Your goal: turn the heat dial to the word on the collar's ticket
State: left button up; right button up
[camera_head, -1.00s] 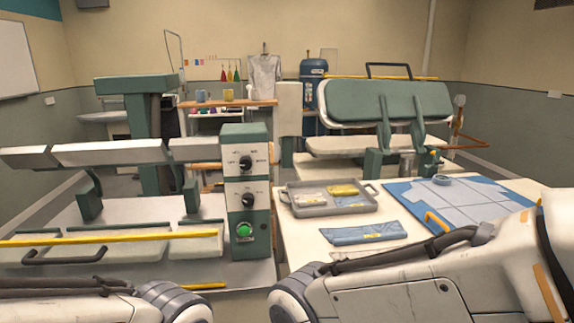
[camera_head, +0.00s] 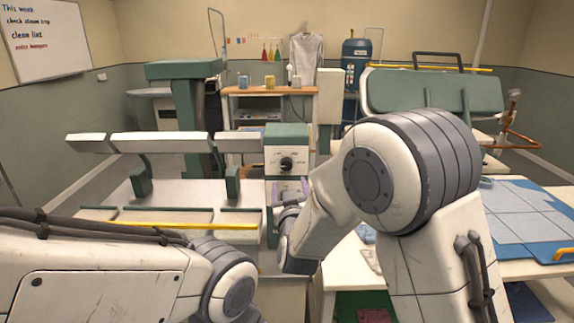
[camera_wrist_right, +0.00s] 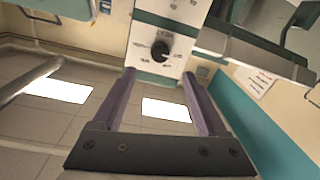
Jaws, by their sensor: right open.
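A black round dial (camera_head: 287,164) sits on the white face of the green-topped control box (camera_head: 287,132). It also shows in the right wrist view (camera_wrist_right: 160,50), with words around it too small to read surely. My right gripper (camera_head: 288,188) is just below this dial in the head view, largely covered by my own wrist. In the right wrist view its two purple fingers (camera_wrist_right: 158,74) are spread apart and empty, with the dial beyond the gap between their tips. My left gripper is out of view; only its arm shows. I cannot make out a collar ticket.
A press with a long white bar (camera_head: 150,143) and yellow rail (camera_head: 182,226) stands left of the box. The table with the blue mat (camera_head: 535,215) is at right, partly covered by my right arm. A pale shirt (camera_head: 307,55) hangs at the back.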

aim_at(287, 166)
jog(key=w+p, duration=0.1)
jog(key=w, duration=0.1)
jog(key=w+p, duration=0.1)
jog(key=w, duration=0.2)
jog(key=w+p, duration=0.1)
jog(key=w, duration=0.2)
jog(key=shift+w+a+r+p, duration=0.15)
jog(key=shift+w+a+p, duration=0.1)
jog(key=shift+p, duration=0.1)
jog(key=shift+w, duration=0.75)
jog(key=shift+c, duration=0.3)
